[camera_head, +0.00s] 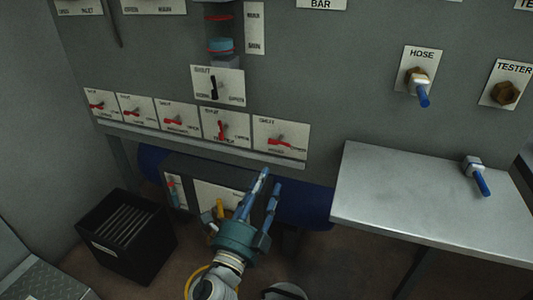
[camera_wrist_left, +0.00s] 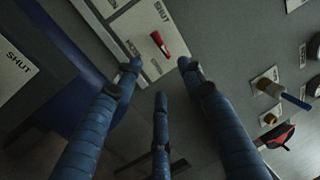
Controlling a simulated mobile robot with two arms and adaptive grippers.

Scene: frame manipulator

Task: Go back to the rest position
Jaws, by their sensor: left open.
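My left gripper (camera_head: 262,188) comes up from the bottom middle in the head view. Its blue fingers are spread apart and hold nothing. It is in front of a dark box with white panels under the row of red-handled valves. In the left wrist view its fingers (camera_wrist_left: 160,85) are also spread and empty, with a red valve handle (camera_wrist_left: 160,43) on a white plate beyond the tips. My right gripper does not show in either view.
A metal shelf (camera_head: 400,205) juts out at right, with a blue-handled fitting (camera_head: 477,177) on it. A grey panel (camera_head: 330,100) carries the red valve handles (camera_head: 222,130), a hose fitting (camera_head: 418,84) and a tester fitting (camera_head: 506,94). A black bin (camera_head: 120,240) stands at left.

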